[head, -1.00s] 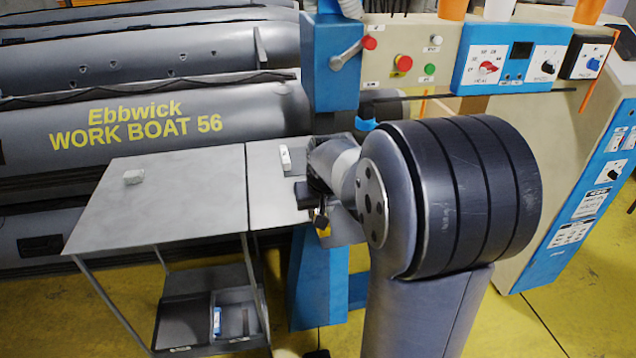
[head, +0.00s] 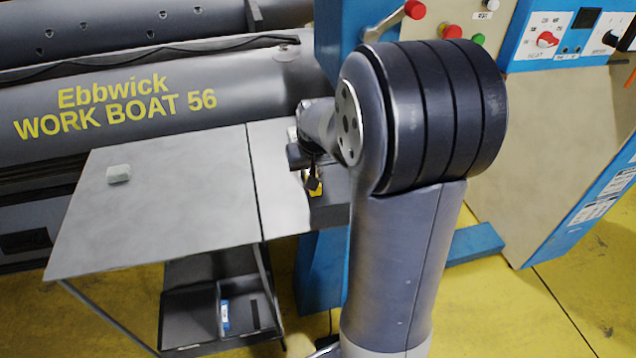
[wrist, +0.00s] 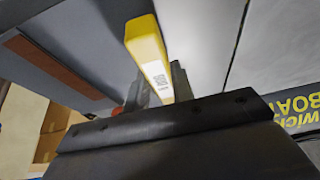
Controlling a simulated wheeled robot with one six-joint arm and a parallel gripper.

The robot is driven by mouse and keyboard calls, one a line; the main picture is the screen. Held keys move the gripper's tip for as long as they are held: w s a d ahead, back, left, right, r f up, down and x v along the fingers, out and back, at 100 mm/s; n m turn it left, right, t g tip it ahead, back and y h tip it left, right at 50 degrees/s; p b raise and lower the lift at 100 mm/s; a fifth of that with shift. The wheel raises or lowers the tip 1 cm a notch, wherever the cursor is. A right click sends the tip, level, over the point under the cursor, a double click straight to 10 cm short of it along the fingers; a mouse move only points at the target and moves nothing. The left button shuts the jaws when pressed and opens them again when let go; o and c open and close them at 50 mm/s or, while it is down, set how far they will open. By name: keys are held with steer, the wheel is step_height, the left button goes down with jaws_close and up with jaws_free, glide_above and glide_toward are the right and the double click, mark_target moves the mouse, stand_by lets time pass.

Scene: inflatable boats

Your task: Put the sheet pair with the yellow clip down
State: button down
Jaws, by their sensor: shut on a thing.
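My gripper (head: 309,166) is shut at the right part of the grey table (head: 165,205). In the wrist view, the yellow clip (wrist: 147,48) with a small printed label sticks out from between the jaws. The clip also shows in the head view (head: 314,185), just below my gripper. The sheet pair (wrist: 75,35) is dark grey with a red-brown strip along it, beside the clip in the wrist view. In the head view, part of the grey sheet pair (head: 332,205) shows at the table's right end. I cannot tell if it touches the table; my arm hides some of it.
A small pale block (head: 118,174) lies on the table's left part. The tabletop between is clear. The grey work boat (head: 235,95) lies behind the table. A blue and beige machine (head: 560,120) with knobs stands at the right. A dark bin (head: 190,315) sits below the table.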

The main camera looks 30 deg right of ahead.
steer(key=shift+f, duration=2.8)
steer(key=shift+f, duration=0.2)
steer(key=c, duration=1.2)
jaws_free()
steer(key=shift+r, duration=0.1)
steer(key=shift+r, duration=0.1)
